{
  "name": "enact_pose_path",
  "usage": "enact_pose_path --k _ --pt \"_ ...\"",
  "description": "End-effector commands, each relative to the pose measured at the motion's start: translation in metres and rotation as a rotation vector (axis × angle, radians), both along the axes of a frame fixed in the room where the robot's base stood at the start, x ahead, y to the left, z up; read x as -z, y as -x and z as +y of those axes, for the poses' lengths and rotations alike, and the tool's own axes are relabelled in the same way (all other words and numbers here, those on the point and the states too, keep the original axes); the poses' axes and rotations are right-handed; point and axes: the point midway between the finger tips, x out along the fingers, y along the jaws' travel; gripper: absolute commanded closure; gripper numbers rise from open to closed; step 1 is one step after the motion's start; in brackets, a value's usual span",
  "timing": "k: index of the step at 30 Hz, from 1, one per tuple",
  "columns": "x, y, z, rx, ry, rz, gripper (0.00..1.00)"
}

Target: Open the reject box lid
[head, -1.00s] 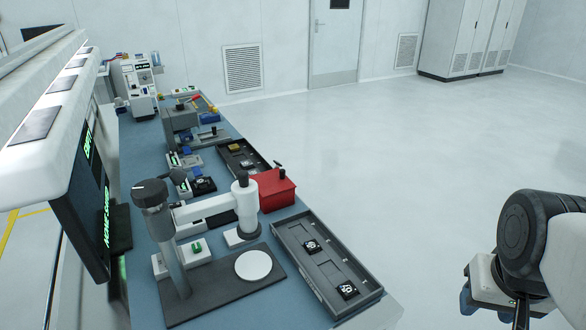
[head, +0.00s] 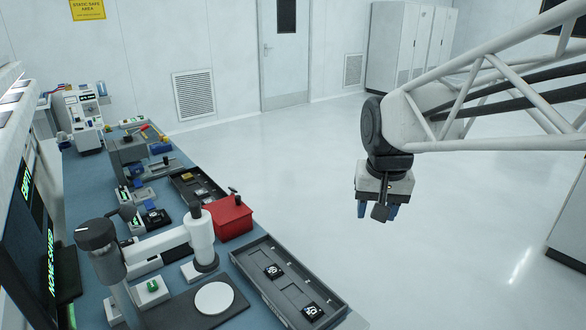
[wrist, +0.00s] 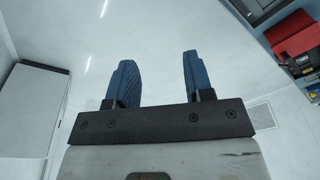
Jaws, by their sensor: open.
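The red reject box (head: 228,217) stands on the bench near its right edge in the head view, with a dark knob on top. Its lid looks shut. The box also shows at the top right of the wrist view (wrist: 292,36). My gripper (head: 377,211) hangs over the open floor, to the right of the box and well apart from it. Its two blue fingers are spread apart with nothing between them, as the wrist view shows (wrist: 158,75).
A grey tray (head: 243,268) with two dark parts lies in front of the box. A white-armed stand (head: 200,240) is close to the box's left. Other devices line the blue bench (head: 85,190). The floor (head: 300,160) right of the bench is clear.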

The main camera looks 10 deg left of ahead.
Motion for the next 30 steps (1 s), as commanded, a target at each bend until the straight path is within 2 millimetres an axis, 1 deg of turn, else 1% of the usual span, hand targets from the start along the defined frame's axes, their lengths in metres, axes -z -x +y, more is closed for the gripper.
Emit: enact_pose_path --k 1,3,8,14,18,23,29,30 --pt "0.0 -0.012 0.009 -0.004 0.0 0.007 0.53" --pt "-0.001 -0.028 0.021 -0.005 -0.002 0.014 0.53" --pt "-0.002 -0.063 0.051 -0.006 -0.004 0.031 0.53" --pt "0.002 -0.104 0.092 -0.01 -0.003 0.052 0.53" --pt "0.007 -0.132 0.123 -0.011 -0.002 0.066 0.53" --pt "0.016 -0.161 0.161 -0.012 -0.001 0.082 0.53" --pt "0.032 -0.194 0.211 -0.013 0.003 0.103 0.53" --pt "0.035 -0.2 0.222 -0.014 0.005 0.106 0.53"
